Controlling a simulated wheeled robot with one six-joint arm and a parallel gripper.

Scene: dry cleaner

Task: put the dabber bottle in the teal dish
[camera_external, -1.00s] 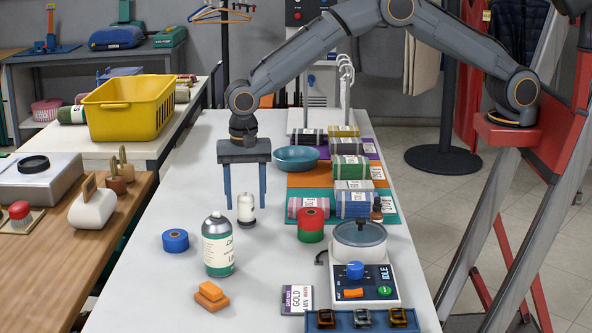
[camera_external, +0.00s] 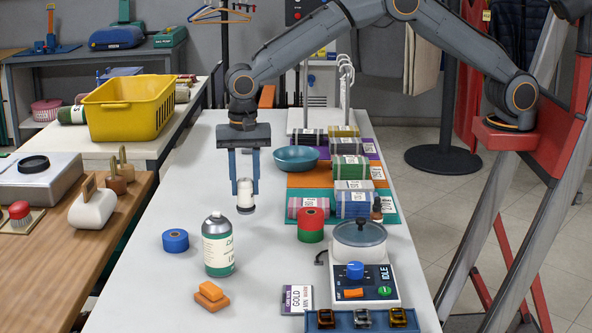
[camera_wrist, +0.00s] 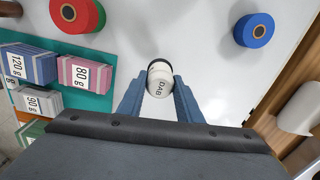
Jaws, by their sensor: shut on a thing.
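The dabber bottle (camera_external: 245,193) is a small white bottle with a dark band at its lower end. My gripper (camera_external: 245,187) is shut on it, with one blue finger on each side, and holds it upright over the white table. The teal dish (camera_external: 296,158) is a shallow round bowl to the right of and behind my gripper, near the colored mats. The dish does not show in the wrist view.
A large spray-type bottle (camera_external: 218,247), a blue tape roll (camera_external: 175,240) and orange blocks (camera_external: 210,295) stand in front. Red and green rolls (camera_external: 311,226) and stacked cloth bundles (camera_external: 351,168) are at right. The table's left middle is clear.

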